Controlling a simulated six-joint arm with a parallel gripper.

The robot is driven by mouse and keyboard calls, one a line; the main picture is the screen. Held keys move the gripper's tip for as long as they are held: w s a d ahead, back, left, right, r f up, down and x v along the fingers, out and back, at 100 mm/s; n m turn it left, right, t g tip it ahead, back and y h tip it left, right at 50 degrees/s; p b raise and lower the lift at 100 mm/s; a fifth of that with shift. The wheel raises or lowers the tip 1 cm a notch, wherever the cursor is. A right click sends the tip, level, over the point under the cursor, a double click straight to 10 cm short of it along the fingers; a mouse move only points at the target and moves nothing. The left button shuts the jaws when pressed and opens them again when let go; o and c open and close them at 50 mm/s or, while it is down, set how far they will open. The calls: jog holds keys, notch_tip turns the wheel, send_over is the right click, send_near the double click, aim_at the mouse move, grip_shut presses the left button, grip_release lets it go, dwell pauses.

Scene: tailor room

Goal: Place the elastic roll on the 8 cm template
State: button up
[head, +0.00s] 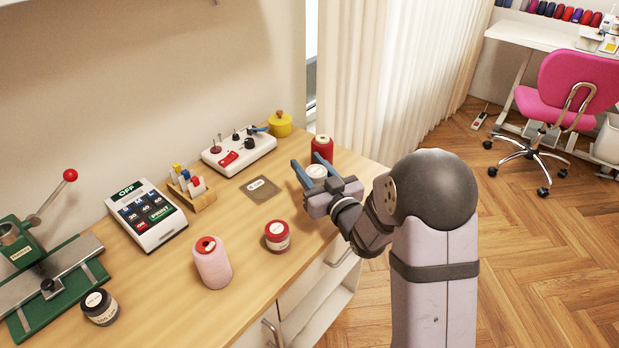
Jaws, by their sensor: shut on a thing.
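A small square grey-brown template (262,197) with a pale label lies flat on the table; the print on the label is too small to read surely. My gripper (312,170), with blue fingers, is to the right of the template, near the table's right end. It is shut on a pale round roll (316,171), which looks like the elastic roll. The fingers and the gripper body hide part of the roll. I cannot tell exactly how high it is above the table.
A red spool (322,148) stands just behind my gripper. A red tin (277,237) and pink thread cone (212,265) stand in front. Bare tabletop surrounds the template.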

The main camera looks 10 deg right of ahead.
jog(key=shift+f, duration=1.85)
jog(key=shift+f+b, duration=0.25)
jog(key=shift+b, duration=0.2)
jog(key=o, duration=1)
jog(key=shift+r+p, duration=0.15)
jog(key=shift+p, duration=0.15)
jog(key=v, duration=0.3)
jog(key=b+v, duration=0.1)
jog(key=v, duration=0.2)
jog(key=shift+d+f, duration=0.15)
jog(key=shift+f, duration=0.05)
jog(key=shift+o, duration=0.6)
jog(key=shift+s+d, duration=0.2)
jog(key=shift+s, duration=0.4)
